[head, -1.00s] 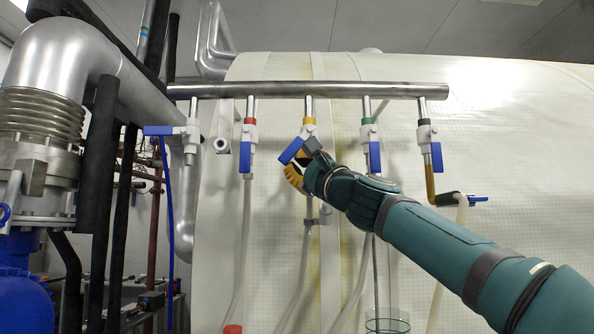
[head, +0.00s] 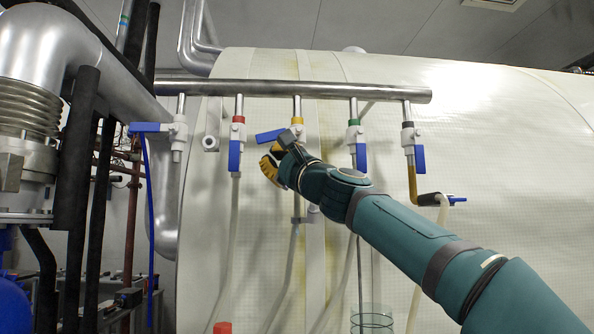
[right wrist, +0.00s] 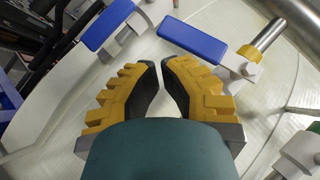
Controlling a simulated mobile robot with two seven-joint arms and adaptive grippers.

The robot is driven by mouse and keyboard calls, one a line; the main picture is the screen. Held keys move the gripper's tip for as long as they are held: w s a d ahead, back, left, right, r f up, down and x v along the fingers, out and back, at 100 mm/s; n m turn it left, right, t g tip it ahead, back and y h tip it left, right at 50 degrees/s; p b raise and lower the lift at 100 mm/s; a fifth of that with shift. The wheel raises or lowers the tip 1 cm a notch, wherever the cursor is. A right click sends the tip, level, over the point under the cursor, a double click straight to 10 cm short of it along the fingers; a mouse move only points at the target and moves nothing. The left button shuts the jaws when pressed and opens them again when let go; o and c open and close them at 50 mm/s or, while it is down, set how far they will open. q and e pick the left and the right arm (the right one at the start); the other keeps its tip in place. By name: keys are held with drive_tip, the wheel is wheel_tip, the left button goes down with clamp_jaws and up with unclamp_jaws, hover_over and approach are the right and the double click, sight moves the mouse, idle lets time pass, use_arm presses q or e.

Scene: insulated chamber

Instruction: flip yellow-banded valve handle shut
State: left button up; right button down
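The yellow-banded valve (head: 297,121) hangs from the steel pipe, third from the left. Its blue handle (head: 270,136) points left in the head view, close to horizontal and across the valve. In the right wrist view the same handle (right wrist: 193,40) lies just beyond the fingertips, joined to the valve body with its yellow band (right wrist: 250,53). My right gripper (head: 267,164) is just below the handle. In the right wrist view its yellow fingers (right wrist: 160,64) have their tips nearly together, with nothing seen between them. Contact with the handle cannot be told. My left gripper is out of view.
The red-banded valve (head: 237,130) is to the left and the green-banded valve (head: 355,133) to the right, both with handles hanging down. A dark-banded valve (head: 409,137) is farther right. Pale hoses hang below. A glass vessel (head: 371,318) stands low.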

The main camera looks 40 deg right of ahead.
drive_tip(key=v, duration=1.1)
drive_tip(key=shift+s, duration=0.2)
drive_tip(key=shift+f, duration=0.1)
